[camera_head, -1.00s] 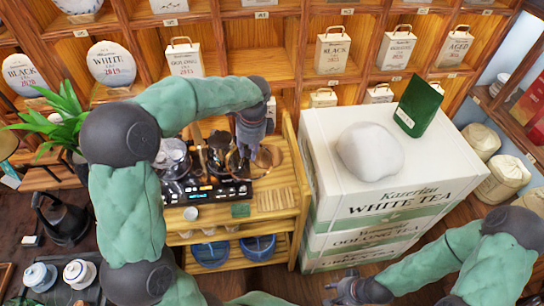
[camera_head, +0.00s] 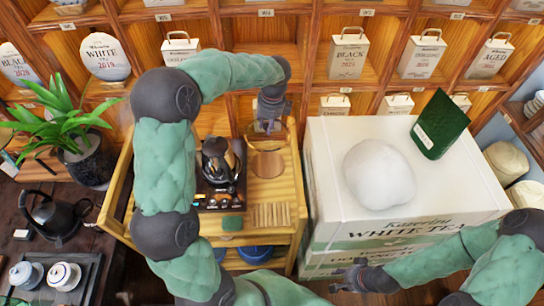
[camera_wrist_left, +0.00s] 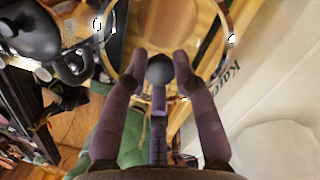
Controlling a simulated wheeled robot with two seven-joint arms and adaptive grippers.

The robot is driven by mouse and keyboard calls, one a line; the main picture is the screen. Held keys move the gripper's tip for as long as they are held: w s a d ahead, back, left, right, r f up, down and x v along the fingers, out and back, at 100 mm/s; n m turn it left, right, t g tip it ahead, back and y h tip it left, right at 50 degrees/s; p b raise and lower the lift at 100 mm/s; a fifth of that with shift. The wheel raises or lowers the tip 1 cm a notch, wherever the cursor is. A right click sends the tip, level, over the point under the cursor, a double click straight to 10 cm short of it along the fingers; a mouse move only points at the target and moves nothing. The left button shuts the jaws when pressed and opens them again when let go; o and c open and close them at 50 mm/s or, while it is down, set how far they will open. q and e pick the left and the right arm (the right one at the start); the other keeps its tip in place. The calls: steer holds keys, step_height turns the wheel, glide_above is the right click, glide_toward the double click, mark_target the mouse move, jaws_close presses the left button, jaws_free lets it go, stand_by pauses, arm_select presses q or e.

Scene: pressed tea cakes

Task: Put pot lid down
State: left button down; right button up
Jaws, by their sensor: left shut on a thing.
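My left gripper (camera_head: 270,125) is at the back right of the small wooden stand. It also shows in the left wrist view (camera_wrist_left: 160,75), shut on the dark knob of the pot lid (camera_wrist_left: 160,70). The lid is clear, with a thin bright round rim, and wood shows through it. In the head view it is hard to make out below the fingers, near a round tan disc (camera_head: 267,164). Whether the lid touches the stand I cannot tell. A dark pot (camera_head: 222,165) stands left of the gripper. My right gripper (camera_head: 345,280) is low in front of the white boxes; its fingers are unclear.
The wooden stand (camera_head: 284,190) has a slatted mat (camera_head: 271,215) and a green cloth (camera_head: 232,223) at its front. Stacked white tea boxes (camera_head: 325,160) rise close on its right, with a pale round lump (camera_head: 378,174) on top. Wooden shelves (camera_head: 225,35) close off the back.

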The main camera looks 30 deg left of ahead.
mark_target(272, 135)
arm_select(q)
step_height(272, 135, down, 18)
steer(key=b, duration=0.4)
steer(key=shift+r+b, duration=0.1)
steer(key=shift+b, duration=0.25)
steer(key=shift+f, duration=0.2)
steer(key=c, duration=1.1)
jaws_free()
steer(key=shift+o, duration=0.5)
steer(key=shift+r, duration=0.25)
steer(key=r+p, duration=0.1)
steer(key=r, duration=0.3)
steer(key=d+r+p, duration=0.1)
steer(key=r, duration=0.2)
steer(key=r+p, duration=0.1)
steer(key=r, duration=0.3)
steer(key=shift+s+d+r, duration=0.2)
steer(key=shift+d+r, duration=0.15)
steer(key=shift+d, duration=0.05)
